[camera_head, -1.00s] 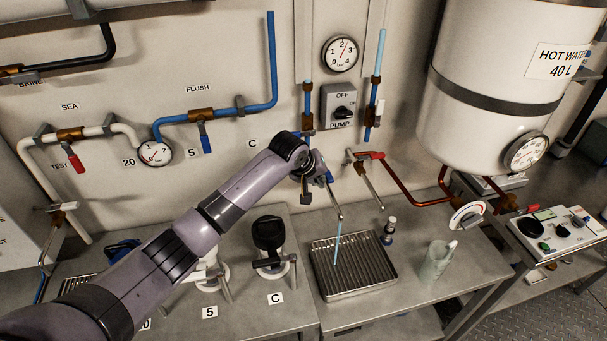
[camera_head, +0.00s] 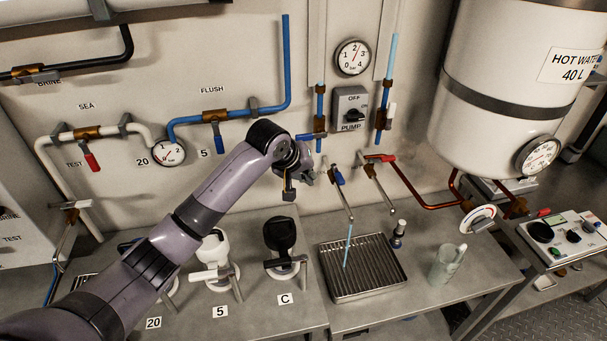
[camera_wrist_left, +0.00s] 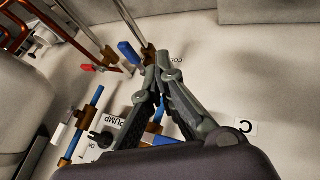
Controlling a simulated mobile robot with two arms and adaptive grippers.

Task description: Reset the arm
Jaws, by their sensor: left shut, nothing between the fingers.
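My left arm (camera_head: 200,205) reaches in from the left over the counter. Its gripper (camera_head: 308,174) is in front of the back wall, a little left of the blue-handled tap (camera_head: 338,176). In the left wrist view the gripper's two fingers (camera_wrist_left: 161,72) meet at their tips with nothing held between them. The blue tap handle (camera_wrist_left: 130,54) shows just beyond the fingertips there; contact is hard to judge. A thin blue stream (camera_head: 348,247) runs down from the tap spout to the metal drip tray (camera_head: 368,294). My right gripper is not in view.
The red-handled tap (camera_head: 378,158) is right of the blue one. A pump switch (camera_head: 351,108) and gauge (camera_head: 353,57) are on the wall. A cup (camera_head: 444,265) and small bottle (camera_head: 398,234) stand by the tray. A white tank (camera_head: 500,120) hangs at right.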

